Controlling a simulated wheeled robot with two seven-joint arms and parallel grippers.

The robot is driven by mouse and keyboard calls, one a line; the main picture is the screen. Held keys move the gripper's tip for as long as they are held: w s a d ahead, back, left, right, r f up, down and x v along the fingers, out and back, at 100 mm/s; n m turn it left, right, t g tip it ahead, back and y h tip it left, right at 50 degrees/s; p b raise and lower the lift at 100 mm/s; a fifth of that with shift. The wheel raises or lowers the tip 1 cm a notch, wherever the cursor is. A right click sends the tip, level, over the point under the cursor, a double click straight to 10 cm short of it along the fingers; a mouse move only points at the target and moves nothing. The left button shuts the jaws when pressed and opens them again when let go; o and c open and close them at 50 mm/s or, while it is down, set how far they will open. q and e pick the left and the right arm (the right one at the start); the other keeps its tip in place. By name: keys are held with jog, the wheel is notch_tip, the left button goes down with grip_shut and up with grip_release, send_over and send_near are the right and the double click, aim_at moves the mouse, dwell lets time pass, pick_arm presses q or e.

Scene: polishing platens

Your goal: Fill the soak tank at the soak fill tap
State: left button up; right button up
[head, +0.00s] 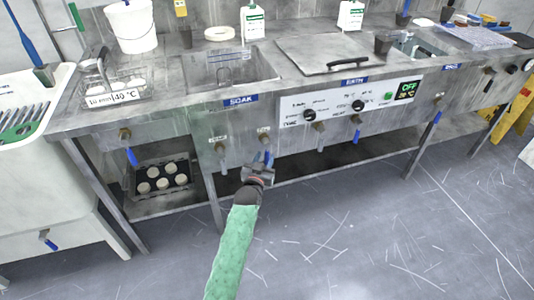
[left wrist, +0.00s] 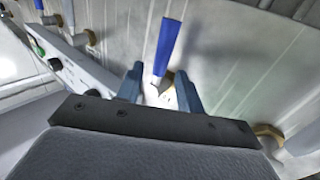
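The soak tank (head: 262,72) is a steel basin set in the bench, with a blue SOAK label (head: 240,100) on the front edge below it. I cannot tell its water level. Two taps are on the panel under the label: one with a grey lever (head: 223,167) and, to its right, one with a blue lever (head: 267,157). My left gripper (head: 262,166) is at the blue-lever tap. In the left wrist view, its fingers (left wrist: 160,92) are apart, with the blue lever (left wrist: 167,45) pointing up between and beyond them. Contact is unclear. My right gripper is not in view.
A lidded tank (head: 320,52) and a control panel with a green OFF display (head: 408,90) are to the right. Another blue-lever tap (head: 131,155) is to the left. A lower shelf holds a black tray (head: 160,178). The floor in front is clear.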

aim_at(266, 154)
pick_arm(q)
jog(key=shift+x, duration=1.9)
grip_shut()
